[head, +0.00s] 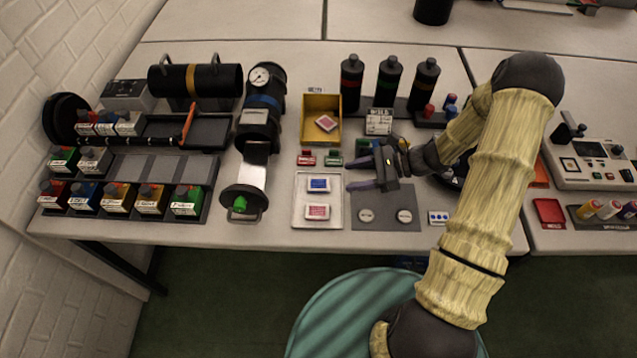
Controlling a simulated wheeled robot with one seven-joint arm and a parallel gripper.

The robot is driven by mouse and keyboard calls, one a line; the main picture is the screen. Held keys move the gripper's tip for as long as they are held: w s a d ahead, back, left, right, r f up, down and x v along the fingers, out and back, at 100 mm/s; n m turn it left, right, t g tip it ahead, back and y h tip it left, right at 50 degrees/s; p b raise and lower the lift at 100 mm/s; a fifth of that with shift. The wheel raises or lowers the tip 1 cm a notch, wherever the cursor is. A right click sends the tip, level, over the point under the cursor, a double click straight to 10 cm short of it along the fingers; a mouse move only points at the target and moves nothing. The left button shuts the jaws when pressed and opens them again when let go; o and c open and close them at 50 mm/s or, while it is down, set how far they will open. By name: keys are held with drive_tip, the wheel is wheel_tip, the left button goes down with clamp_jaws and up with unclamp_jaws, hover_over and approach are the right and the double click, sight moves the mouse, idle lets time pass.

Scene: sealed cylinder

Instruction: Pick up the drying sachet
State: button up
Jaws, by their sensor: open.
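Small flat packets that could be the drying sachet show in the head view, but their labels are too small to read. A blue and white packet (318,184) and a red and white packet (317,212) lie in a white tray (297,205). Another red and white packet (326,122) lies in a yellow open bin (322,101). My gripper (352,174) is open and empty, its fingers pointing left. In the picture it is just right of the white tray, over the back of a grey mat (370,222); its height is unclear.
Small red (306,160) and green (334,159) blocks sit between bin and tray. Left of the tray lies a cylinder with a gauge (261,75) and an open sleeve. Black bottles (389,85) stand behind my gripper. Two round discs (367,215) lie on the mat.

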sight(319, 184)
drive_tip(key=shift+x, duration=1.75)
drive_tip(key=shift+a, duration=0.1)
drive_tip(key=p+x, duration=0.1)
drive_tip(key=x, duration=0.4)
drive_tip(key=shift+w+f, duration=0.1)
drive_tip(key=shift+c, duration=0.4)
drive_tip(key=c, duration=0.6)
